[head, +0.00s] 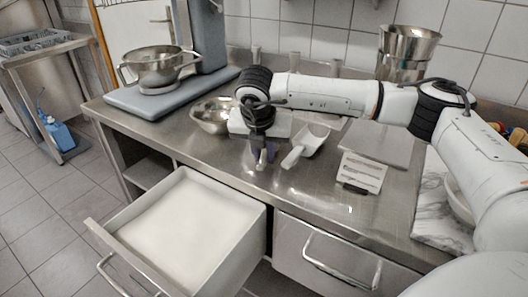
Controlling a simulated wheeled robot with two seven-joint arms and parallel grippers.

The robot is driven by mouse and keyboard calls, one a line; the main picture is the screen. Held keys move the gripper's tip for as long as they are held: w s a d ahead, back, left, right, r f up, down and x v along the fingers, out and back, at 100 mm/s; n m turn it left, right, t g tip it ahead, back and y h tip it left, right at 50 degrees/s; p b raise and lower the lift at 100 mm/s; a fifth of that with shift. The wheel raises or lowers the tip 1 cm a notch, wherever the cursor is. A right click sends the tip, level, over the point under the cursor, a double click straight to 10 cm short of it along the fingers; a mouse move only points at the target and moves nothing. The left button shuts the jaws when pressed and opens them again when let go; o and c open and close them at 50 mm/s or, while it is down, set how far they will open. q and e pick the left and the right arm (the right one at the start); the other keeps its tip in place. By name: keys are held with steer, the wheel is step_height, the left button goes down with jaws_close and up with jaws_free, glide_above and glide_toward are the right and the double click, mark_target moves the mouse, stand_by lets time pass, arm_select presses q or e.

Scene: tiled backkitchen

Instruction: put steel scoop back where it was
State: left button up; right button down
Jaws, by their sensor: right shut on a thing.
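My right gripper (262,154) points down over the counter near its front edge, left of the white scoop. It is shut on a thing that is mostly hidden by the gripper. Only a small grey, handle-like end (262,160) shows, which fits the steel scoop, but its shape is not clear. I cannot tell whether it touches the counter. A white scoop (312,139) lies on the counter just right of the gripper, its handle toward the front. My left gripper is not in view.
An open drawer (254,222) with a pale inside juts out at the front left. A steel bowl (211,114) stands behind the gripper.

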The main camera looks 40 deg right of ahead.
steer(key=shift+f, duration=0.1)
steer(key=c, duration=1.6)
jaws_free()
steer(key=shift+r, duration=0.35)
steer(key=b+v, duration=0.1)
steer(key=v, duration=1)
steer(key=shift+s+a+r, duration=0.2)
steer(key=shift+r, duration=0.05)
